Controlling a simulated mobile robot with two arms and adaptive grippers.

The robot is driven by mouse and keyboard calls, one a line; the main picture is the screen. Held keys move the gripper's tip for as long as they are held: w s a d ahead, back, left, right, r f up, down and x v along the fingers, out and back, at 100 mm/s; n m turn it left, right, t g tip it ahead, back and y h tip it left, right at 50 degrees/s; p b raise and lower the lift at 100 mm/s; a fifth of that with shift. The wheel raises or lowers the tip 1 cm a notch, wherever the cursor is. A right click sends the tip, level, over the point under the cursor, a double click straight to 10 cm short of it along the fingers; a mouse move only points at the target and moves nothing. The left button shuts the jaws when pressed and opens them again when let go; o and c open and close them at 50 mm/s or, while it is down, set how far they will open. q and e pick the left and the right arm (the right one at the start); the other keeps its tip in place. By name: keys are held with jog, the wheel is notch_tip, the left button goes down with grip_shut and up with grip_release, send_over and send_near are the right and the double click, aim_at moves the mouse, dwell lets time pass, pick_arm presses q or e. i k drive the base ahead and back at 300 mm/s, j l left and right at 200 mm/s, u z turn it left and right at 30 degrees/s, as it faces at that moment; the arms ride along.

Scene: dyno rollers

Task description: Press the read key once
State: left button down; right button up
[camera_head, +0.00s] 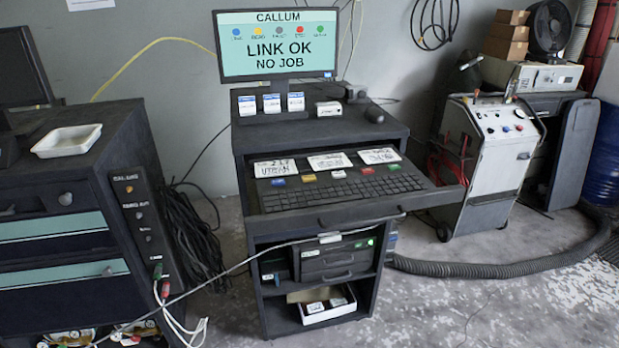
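The monitor (277,47) reads "CALLUM", "LINK OK" and "NO JOB". Across it runs a row of blue, yellow, grey, red and green dots with tiny labels. The label at the yellow dot (257,31) looks like "READ", but it is too small to be sure. On the pulled-out keyboard drawer, above the black keyboard (345,192), sit a blue key (278,181), a yellow key (308,178), a pale grey key (338,174), a red key (367,170) and a green key (393,167). Neither of my grippers is in view.
Three white cards, one of them a card (329,161), lie behind the coloured keys. A dark cabinet (60,240) with a white tray (67,141) stands at left. A white wheeled machine (490,150) stands at right. A cable (230,268) crosses before the cart.

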aim_at(310, 178)
jog(key=i+l+u, duration=0.1)
jog(key=l+u, duration=0.2)
jog(key=l, duration=0.6)
jog(key=l+u, duration=0.3)
jog(key=l, duration=0.65)
